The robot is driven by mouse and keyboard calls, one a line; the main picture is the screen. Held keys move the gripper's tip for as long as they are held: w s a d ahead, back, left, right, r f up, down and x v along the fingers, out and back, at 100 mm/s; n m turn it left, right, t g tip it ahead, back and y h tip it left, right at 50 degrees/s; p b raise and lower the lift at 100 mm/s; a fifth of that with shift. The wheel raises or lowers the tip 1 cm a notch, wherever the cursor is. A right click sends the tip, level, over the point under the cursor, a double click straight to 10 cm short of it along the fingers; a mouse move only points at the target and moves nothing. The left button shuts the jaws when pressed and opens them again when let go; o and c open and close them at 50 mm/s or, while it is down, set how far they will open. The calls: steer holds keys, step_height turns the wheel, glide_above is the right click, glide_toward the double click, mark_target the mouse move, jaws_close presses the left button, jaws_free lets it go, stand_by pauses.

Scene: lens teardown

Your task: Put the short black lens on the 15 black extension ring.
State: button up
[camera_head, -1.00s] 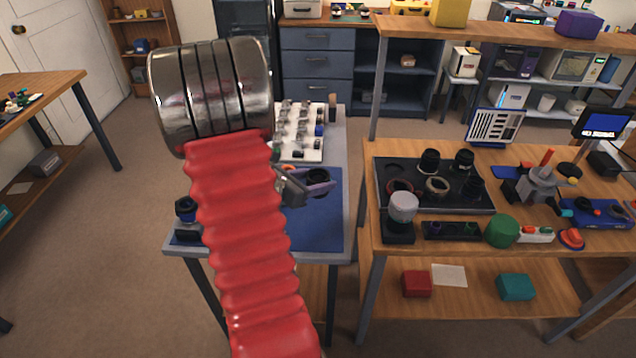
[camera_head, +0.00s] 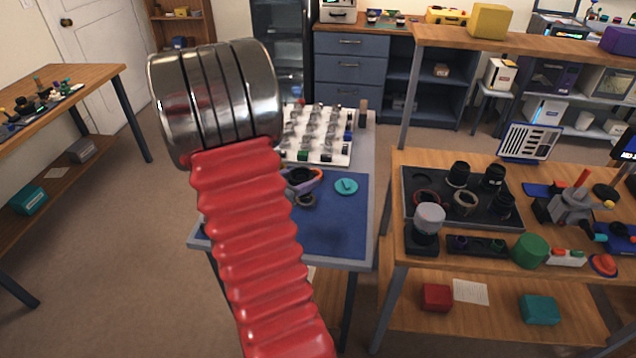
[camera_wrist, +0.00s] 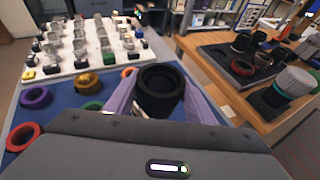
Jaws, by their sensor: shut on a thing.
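My gripper (camera_wrist: 160,98), with purple fingers, is shut on a hollow black cylinder (camera_wrist: 160,84). It looks like the short black lens, held upright with its open top showing. In the head view my gripper (camera_head: 304,182) and the black lens (camera_head: 301,174) are over the blue mat, partly behind my red arm. A dark ring-shaped piece (camera_head: 306,200) shows just below the gripper. I cannot tell whether it is the 15 black extension ring or touches the held lens. No size marking is readable.
A white tray (camera_head: 338,156) of small glass parts stands behind the blue mat (camera_head: 340,225). A teal disc (camera_head: 346,186) lies right of the gripper. Purple (camera_wrist: 36,97), red (camera_wrist: 22,136) and ochre (camera_wrist: 88,83) rings lie on the mat. The right table holds a dark tray (camera_head: 440,226) with black lenses.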

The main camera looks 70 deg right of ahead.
steer(key=w+a+r+n+t+y, duration=0.15)
steer(key=w+a+n+t, duration=0.85)
steer(key=w+a, duration=1.3)
steer(key=w+a+n+t+y, duration=0.3)
steer(key=w+a+n+y, duration=0.1)
steer(key=a, duration=1)
steer(key=w+a+r+n+t+y, duration=0.1)
steer(key=w+a+n+t+y, duration=0.2)
steer(key=a, duration=1)
steer(key=shift+w+a+r+n+y, duration=0.3)
steer(key=shift+w+a+n+y, duration=0.1)
steer(key=shift+w, duration=0.8)
steer(key=shift+d, duration=0.1)
